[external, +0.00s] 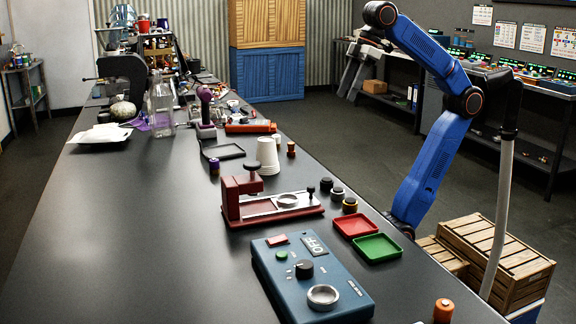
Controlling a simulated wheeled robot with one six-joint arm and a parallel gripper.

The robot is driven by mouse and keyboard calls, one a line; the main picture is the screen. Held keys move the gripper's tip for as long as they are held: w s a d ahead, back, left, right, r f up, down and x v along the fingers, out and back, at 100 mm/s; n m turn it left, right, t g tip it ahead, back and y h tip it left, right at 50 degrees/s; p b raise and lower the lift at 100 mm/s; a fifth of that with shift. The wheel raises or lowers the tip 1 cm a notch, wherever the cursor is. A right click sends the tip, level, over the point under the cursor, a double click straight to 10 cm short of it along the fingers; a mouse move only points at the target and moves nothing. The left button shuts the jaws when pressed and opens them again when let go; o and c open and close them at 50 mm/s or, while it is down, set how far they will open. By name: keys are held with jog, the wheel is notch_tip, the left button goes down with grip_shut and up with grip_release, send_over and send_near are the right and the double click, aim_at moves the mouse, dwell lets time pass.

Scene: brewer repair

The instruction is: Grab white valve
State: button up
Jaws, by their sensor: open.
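I cannot make out a white valve for certain. A red fixture (240,200) with a pale metal bed and a light ring (287,200) stands mid-table. Several small dark round parts (337,194) stand just right of it. A stack of white cups (268,155) stands behind it. My blue arm is raised on the right of the table. My grey gripper (346,88) hangs at its end, beyond the table's right side, pointing down. It is open and holds nothing visible, well away from the table objects.
A blue control box (310,275) fills the near table. A red tray (356,224) and a green tray (377,247) lie near the right edge. A clear bottle (161,106) and clutter stand farther back. Wooden crates (495,262) stand on the floor. The table's left side is clear.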

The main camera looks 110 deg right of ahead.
aim_at(276, 136)
jog(key=w+d+m+g+h, duration=0.4)
jog(key=w+d+m+g, duration=0.1)
jog(key=w+d+m, duration=1.25)
jog(key=shift+m, duration=0.45)
jog(key=x, duration=0.5)
jog(key=a+x, duration=0.1)
jog(key=x, duration=0.5)
jog(key=s+a+x, duration=0.1)
jog(key=x, duration=0.5)
jog(key=shift+f, duration=0.3)
jog(key=shift+d+x, duration=0.15)
jog(key=shift+x, duration=1.25)
jog(key=shift+d+x, duration=0.1)
jog(key=shift+x, duration=1.25)
jog(key=shift+r, duration=0.15)
grip_shut()
